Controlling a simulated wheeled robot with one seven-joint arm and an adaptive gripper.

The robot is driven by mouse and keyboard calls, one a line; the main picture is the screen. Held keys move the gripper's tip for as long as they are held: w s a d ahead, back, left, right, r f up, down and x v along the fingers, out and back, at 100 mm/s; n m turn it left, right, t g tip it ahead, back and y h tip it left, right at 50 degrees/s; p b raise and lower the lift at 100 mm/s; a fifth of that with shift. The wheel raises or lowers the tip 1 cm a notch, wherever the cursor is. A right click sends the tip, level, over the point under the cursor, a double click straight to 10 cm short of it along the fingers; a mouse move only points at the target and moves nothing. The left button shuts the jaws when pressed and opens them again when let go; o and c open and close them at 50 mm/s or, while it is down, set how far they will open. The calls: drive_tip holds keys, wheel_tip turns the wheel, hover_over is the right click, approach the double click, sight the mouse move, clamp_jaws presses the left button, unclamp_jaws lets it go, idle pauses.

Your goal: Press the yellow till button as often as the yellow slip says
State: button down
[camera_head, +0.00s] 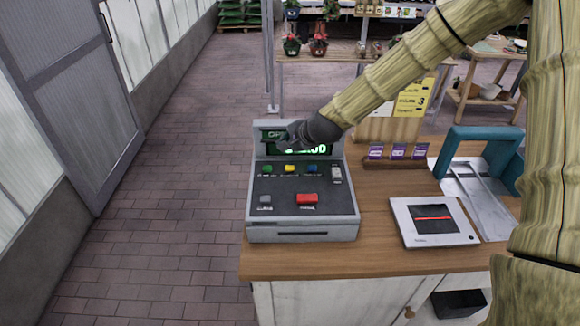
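The grey till (302,232) stands on the wooden counter. Its yellow button (289,169) sits in the upper row, between a green button (267,169) and a blue button (312,168). My dark gripper (284,142) hangs in front of the till's green-lit display (318,150), above the yellow button in the picture, and appears apart from it. It covers part of the display; whether its fingers are open or shut is unclear. The yellow slip (410,101) is on a wooden board behind the till; a "3" is readable on it, and my arm hides part of the board.
A red button (307,198) and a grey button (265,199) are lower on the till. A card scanner (433,221) and a teal-framed stand (480,150) are to the right. Purple cards (398,152) stand behind. The brick floor (180,190) at left is clear.

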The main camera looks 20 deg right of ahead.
drive_tip(key=shift+s+d+r+n+g+p, duration=0.2)
drive_tip(key=shift+r+n, duration=0.5)
drive_tip(key=shift+n, duration=1.25)
drive_tip(key=shift+s+d+r+n+p, duration=0.1)
drive_tip(key=shift+d+r+n+p, duration=0.4)
drive_tip(key=shift+n, duration=1.4)
drive_tip(key=shift+s+d+r+n+g+b, duration=0.15)
drive_tip(key=shift+r+n, duration=0.75)
drive_tip(key=shift+n, duration=1.05)
drive_tip(key=shift+w+f, duration=0.1)
drive_tip(key=shift+f, duration=0.05)
drive_tip(key=b, duration=0.6)
hover_over(293, 166)
wheel_tip(293, 166, down, 6)
drive_tip(key=shift+f, duration=0.2)
drive_tip(key=shift+f+b, duration=0.55)
drive_tip(key=shift+f, duration=0.5)
drive_tip(key=shift+f, duration=0.1)
drive_tip(key=shift+f, duration=0.35)
